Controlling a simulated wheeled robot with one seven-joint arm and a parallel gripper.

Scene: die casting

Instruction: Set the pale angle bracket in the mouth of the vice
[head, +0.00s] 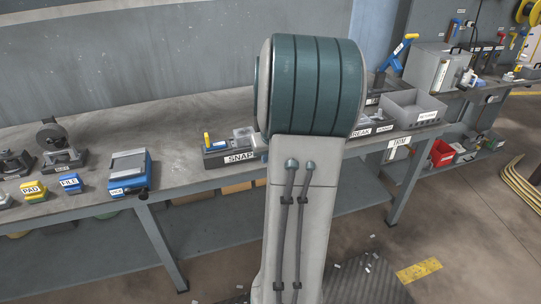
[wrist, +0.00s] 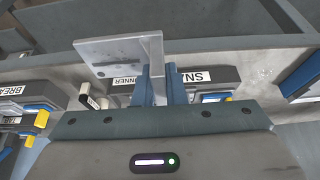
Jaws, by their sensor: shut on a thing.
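The pale angle bracket (wrist: 112,50) is in my gripper (wrist: 159,82), seen in the wrist view. The two blue fingers are closed on its upright leg, and its flat plate reaches out to the left. The vice (head: 130,168), blue with grey jaws, stands on the bench left of my arm in the head view. A blue body that looks like the vice (wrist: 302,76) shows at the right edge of the wrist view, apart from the bracket. My arm hides my gripper and most or all of the bracket in the head view.
The SNAP station (head: 238,157) stands on the bench beside my arm. Blue FILE (head: 69,184) and yellow PAD (head: 33,190) blocks lie left of the vice. A grey bin (head: 412,108) stands at the right. The bench between vice and SNAP station is clear.

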